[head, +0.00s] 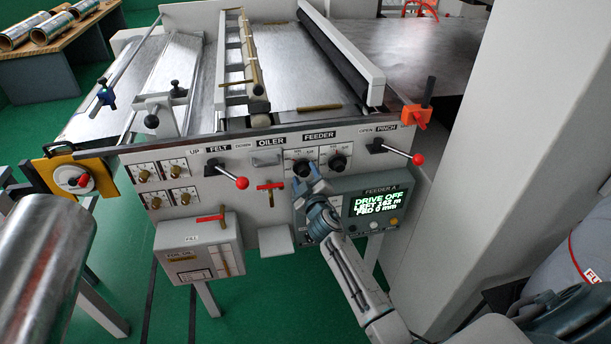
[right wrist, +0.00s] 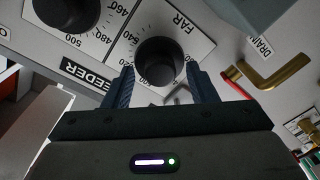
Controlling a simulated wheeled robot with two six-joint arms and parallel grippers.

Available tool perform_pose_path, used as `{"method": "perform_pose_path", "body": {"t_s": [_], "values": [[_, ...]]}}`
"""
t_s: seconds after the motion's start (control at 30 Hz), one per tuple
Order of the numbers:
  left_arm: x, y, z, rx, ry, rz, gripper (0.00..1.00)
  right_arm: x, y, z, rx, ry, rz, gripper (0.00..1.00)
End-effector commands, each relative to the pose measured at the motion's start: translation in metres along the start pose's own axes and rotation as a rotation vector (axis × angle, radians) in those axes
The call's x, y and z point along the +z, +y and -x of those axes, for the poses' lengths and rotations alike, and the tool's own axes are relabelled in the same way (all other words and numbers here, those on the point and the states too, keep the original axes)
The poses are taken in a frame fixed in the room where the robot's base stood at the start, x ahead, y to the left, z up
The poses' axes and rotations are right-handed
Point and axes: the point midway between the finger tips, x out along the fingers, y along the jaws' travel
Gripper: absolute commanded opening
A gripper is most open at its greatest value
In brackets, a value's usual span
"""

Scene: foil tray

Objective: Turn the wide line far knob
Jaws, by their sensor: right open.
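The far knob (right wrist: 160,62) is a black round knob on a white dial plate marked FAR in the right wrist view. In the head view it is the left one (head: 302,168) of two black knobs under the FEEDER label. My right gripper (head: 306,184) is open in front of it. In the right wrist view its two fingertips (right wrist: 162,84) stand on either side of the knob's near part, with nothing clamped. I cannot tell whether they touch it. The other feeder knob (head: 338,161) is just to the right. My left gripper is not in view.
A brass drain handle (right wrist: 268,72) with a red part is close beside the right finger. Red-ball levers (head: 242,183) (head: 418,159) stick out of the panel on both sides. A display (head: 376,202) reading DRIVE OFF sits below right. A shiny cylinder (head: 45,270) fills the lower left.

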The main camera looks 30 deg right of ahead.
Motion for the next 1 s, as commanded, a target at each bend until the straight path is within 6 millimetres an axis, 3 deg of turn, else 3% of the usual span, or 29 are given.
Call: {"method": "perform_pose_path", "body": {"t_s": [0.3,0.53,0.77,1.0], "values": [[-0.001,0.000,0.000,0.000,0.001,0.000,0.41,0.000,0.000,-0.002,0.000,0.000,0.000,0.50],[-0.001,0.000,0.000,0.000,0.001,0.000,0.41,0.000,0.000,-0.002,0.000,0.000,0.000,0.07],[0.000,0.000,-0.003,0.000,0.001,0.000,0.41,0.001,-0.001,-0.002,0.000,0.001,-0.015,0.07],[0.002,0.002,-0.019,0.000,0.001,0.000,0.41,0.003,-0.003,-0.002,0.003,0.005,-0.115,0.07]]}}
